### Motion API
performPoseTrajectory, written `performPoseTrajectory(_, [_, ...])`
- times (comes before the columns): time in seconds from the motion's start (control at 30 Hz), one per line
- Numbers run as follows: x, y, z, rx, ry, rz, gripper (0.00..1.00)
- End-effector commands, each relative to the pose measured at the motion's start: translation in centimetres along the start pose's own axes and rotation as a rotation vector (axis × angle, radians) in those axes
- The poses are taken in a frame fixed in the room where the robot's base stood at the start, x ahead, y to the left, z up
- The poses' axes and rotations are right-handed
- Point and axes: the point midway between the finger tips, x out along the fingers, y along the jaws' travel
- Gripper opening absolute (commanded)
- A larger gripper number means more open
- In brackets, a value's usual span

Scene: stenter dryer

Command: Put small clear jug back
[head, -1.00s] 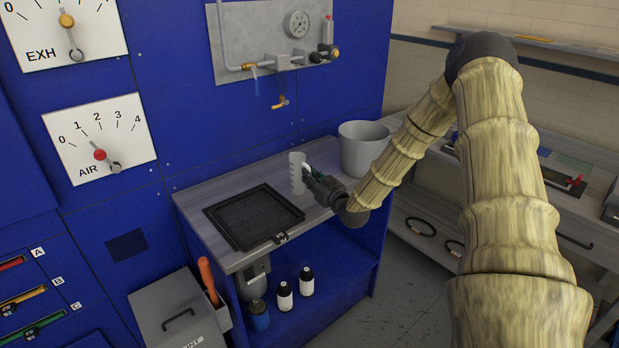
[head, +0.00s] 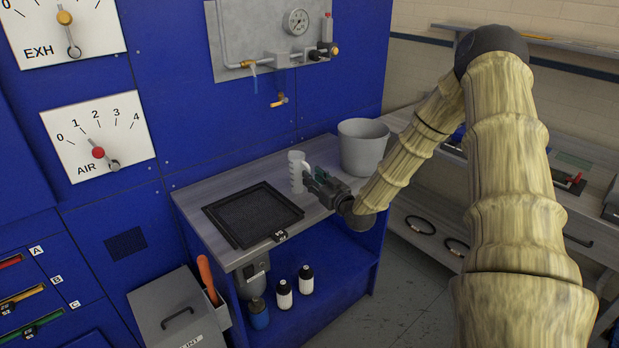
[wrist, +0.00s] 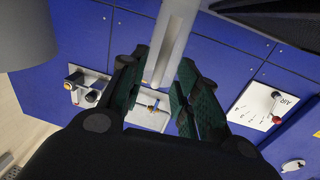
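The small clear jug (head: 296,172), pale and ribbed at the side, stands upright on the grey bench top (head: 325,226), right of the black tray. My gripper (head: 314,176) is low over the bench at the jug's right, on its handle side. In the wrist view, the jug's translucent part (wrist: 176,38) rises between the green-padded fingers of my gripper (wrist: 164,62). The fingers are parted, one on each side of it, and no firm contact shows. The jug's base is small in the head view.
A grey bucket (head: 363,150) stands close behind my gripper. The black tray (head: 240,243) lies at the front left of the bench. The blue machine wall (head: 230,125) with pipes and a gauge rises behind. Bottles (head: 284,294) stand on the shelf below.

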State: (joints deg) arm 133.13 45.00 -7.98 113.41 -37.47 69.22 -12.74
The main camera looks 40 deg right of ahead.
Motion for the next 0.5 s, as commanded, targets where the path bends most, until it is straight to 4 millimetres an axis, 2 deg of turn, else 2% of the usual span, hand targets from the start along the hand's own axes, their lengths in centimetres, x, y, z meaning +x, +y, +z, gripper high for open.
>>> performPoseTrajectory(0.3, [-5.7,-0.1,0.1,0.000,0.000,-0.001,0.32])
performPoseTrajectory(0.5, [-8.2,0.0,0.0,0.000,0.000,0.000,0.32])
